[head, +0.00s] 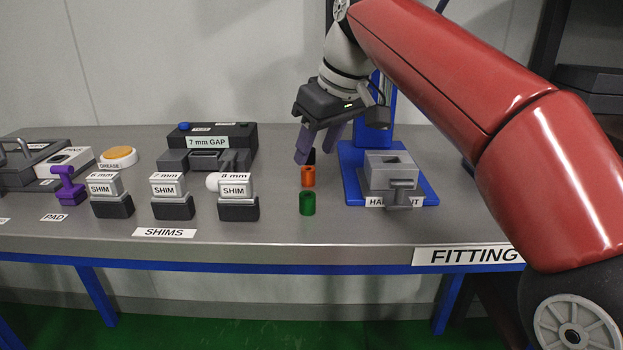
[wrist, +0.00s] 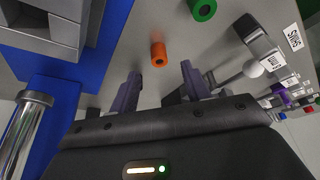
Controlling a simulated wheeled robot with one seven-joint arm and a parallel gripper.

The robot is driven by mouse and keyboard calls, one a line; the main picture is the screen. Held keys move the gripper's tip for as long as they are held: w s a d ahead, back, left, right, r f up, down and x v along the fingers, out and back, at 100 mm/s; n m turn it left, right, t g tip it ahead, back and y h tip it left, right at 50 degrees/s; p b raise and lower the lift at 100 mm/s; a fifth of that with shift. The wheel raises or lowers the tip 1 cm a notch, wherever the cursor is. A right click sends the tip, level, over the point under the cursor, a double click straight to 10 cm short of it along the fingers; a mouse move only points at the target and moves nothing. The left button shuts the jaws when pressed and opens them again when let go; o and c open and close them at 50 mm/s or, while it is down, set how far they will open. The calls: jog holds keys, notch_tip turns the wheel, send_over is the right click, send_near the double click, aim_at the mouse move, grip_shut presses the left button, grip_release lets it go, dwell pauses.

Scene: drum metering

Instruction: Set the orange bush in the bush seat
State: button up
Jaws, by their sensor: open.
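The orange bush (head: 308,177) stands upright on the bench, behind the green bush (head: 307,204). In the wrist view the orange bush (wrist: 158,55) lies just beyond the fingertips, roughly between their lines. My gripper (head: 318,150) is open and empty, above and slightly behind the orange bush, fingers pointing down; its two fingers also show in the wrist view (wrist: 161,73). A grey block with a recess in its top (head: 389,165) stands on a blue plate to the right. No label readably names the bush seat; this block may be it.
Several shim blocks (head: 173,198) and a purple pad tool (head: 68,186) stand to the left. A black 7 mm gap fixture (head: 210,145) is behind. A blue column rises behind the grey block.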

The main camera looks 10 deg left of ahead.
aim_at(308, 169)
jog(key=x, duration=0.4)
jog(key=shift+w+a+f+b, duration=0.1)
jog(key=shift+w+f+b, duration=0.1)
jog(key=shift+f+b, duration=0.2)
jog(key=shift+r, duration=0.1)
grip_shut()
jog(key=shift+r, duration=0.1)
